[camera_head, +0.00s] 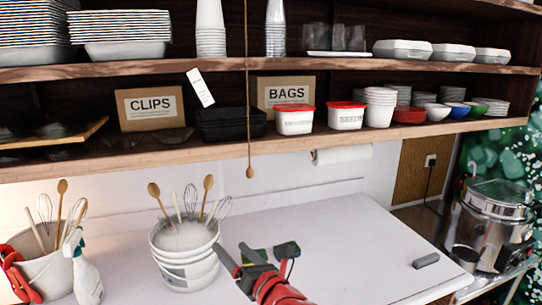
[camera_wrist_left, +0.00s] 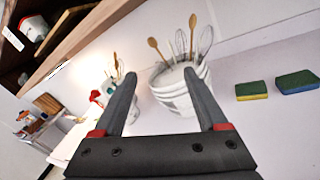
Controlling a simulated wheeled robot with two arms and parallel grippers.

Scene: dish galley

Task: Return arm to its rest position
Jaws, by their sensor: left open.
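My left gripper (camera_head: 231,249) is in the lower middle of the head view, over the white counter (camera_head: 345,235). It also shows in the left wrist view (camera_wrist_left: 159,76), with its two dark fingers spread apart and nothing between them. Beyond the fingertips stands a white bucket (camera_head: 186,256) holding wooden spoons and whisks; it also shows in the wrist view (camera_wrist_left: 175,92). In the wrist view the gripper looks apart from the bucket, though the fingers overlap its outline. My right gripper is in neither view.
A second utensil bucket (camera_head: 32,262) and a spray bottle (camera_head: 86,275) stand at left. Two sponges lie beside the gripper, one green and yellow (camera_wrist_left: 251,91), one green and blue (camera_wrist_left: 297,82). A loaded wooden shelf (camera_head: 330,137) overhangs the counter. A metal pot (camera_head: 490,225) stands at right.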

